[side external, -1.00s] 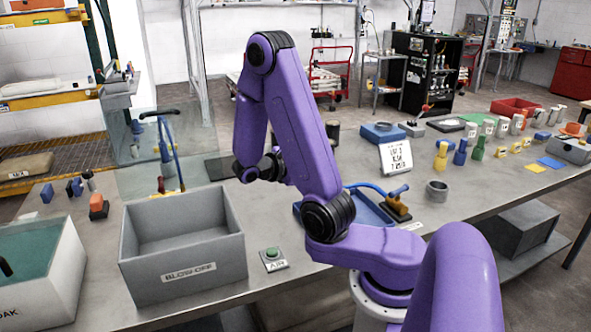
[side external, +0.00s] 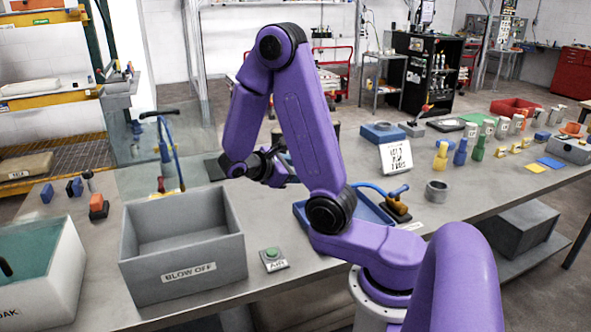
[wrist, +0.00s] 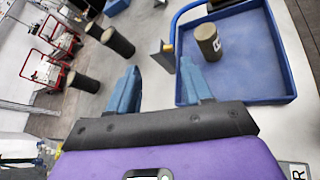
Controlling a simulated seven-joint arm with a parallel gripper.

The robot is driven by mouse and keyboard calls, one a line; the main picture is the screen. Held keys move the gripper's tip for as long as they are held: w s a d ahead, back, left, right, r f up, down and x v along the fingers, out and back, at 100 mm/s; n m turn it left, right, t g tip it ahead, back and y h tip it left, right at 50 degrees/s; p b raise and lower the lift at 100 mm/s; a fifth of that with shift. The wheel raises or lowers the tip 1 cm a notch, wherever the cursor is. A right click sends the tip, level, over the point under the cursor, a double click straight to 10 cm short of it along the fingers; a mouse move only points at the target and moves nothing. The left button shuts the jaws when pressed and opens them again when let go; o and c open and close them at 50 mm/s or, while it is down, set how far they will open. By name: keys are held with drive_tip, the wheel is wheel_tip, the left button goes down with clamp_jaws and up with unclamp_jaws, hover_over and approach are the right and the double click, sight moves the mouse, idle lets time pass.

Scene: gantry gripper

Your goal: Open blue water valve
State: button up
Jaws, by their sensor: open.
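A blue upright pipe (side external: 166,150) with a black handle on top and a curved blue hose stands by a clear-walled basin at the left of the bench in the side view. I cannot tell for certain that it is the blue water valve. My gripper (side external: 279,166) is above the bench, to the right of this pipe and apart from it. In the wrist view my gripper (wrist: 158,68) has its two blue fingers spread, with nothing between them. The pipe is not clearly seen in the wrist view.
A blue tray (wrist: 285,97) holding a labelled cylinder (wrist: 207,42) lies beyond my fingers in the wrist view. Several dark cylinders (wrist: 82,80) stand left of it. A grey BLOW OFF bin (side external: 182,270) and green AIR button (side external: 271,253) are at the bench front.

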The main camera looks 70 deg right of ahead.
sight(394, 192)
drive_tip(key=shift+c, duration=0.7)
drive_tip(key=shift+r, duration=2.6)
drive_tip(key=s+d+n+g+h, duration=0.1)
drive_tip(key=s+d+g+h, duration=0.1)
drive_tip(key=s, duration=0.7)
drive_tip(key=s+d+g+h, duration=0.1)
drive_tip(key=s+g, duration=0.1)
drive_tip(key=s, duration=0.7)
wheel_tip(394, 192, down, 15)
drive_tip(key=shift+d, duration=0.1)
drive_tip(key=x, duration=1.2)
drive_tip(key=shift+r, duration=0.15)
clamp_jaws()
